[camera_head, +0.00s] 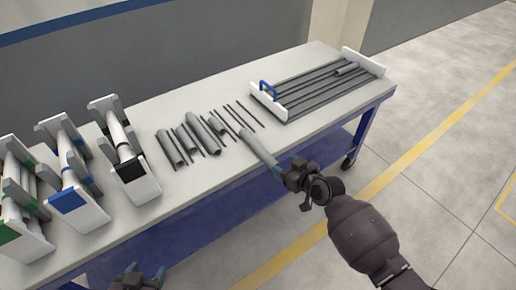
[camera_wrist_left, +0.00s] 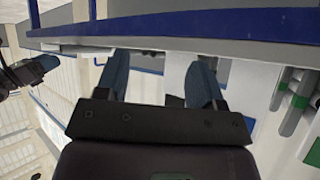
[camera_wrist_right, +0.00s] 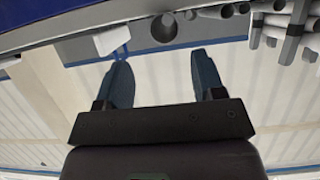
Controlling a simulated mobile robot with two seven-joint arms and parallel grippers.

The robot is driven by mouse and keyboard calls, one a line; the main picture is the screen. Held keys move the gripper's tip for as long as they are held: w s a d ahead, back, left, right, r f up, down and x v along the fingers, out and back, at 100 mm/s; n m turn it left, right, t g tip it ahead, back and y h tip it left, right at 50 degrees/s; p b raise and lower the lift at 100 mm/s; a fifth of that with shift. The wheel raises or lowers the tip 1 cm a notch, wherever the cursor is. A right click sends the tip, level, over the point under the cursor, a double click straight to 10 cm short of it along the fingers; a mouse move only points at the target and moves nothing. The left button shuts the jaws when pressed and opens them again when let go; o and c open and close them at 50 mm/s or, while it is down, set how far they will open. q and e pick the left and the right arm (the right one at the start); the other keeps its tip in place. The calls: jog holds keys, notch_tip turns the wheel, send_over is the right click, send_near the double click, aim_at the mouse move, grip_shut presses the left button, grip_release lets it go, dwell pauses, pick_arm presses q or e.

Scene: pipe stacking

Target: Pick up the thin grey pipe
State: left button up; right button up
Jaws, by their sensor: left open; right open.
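Several grey pipes of different thickness lie in a row on the table, including very thin ones (camera_head: 243,116) and thicker ones (camera_head: 203,133). A longer grey pipe (camera_head: 259,148) points from the row toward the front edge and my right gripper (camera_head: 288,165). My right gripper is open at that edge; in the right wrist view a round pipe end (camera_wrist_right: 164,28) shows ahead of its spread fingers (camera_wrist_right: 161,58), apart from them. My left gripper (camera_head: 144,271) is open and empty in front of the table, low in the head view; its fingers (camera_wrist_left: 162,60) are spread.
White holders with green (camera_head: 22,245), blue (camera_head: 80,212) and black (camera_head: 138,188) marks stand on the left of the table, carrying pipes. A white-ended rack (camera_head: 268,103) of long dark bars is at the far right. Floor in front is clear.

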aim_at(273, 161)
jog(key=shift+x, duration=1.1)
jog(key=w+a+f, duration=0.1)
jog(key=w+a+f+b, duration=0.1)
jog(key=shift+w+a+f, duration=0.1)
jog(key=shift+a, duration=0.2)
jog(key=shift+w+a+f, duration=0.15)
jog(key=shift+w+a, duration=0.05)
jog(key=shift+w, duration=0.1)
jog(key=shift+w+a+b, duration=0.1)
jog(key=shift+w+b, duration=0.1)
jog(key=shift+b, duration=0.1)
jog(key=c, duration=1)
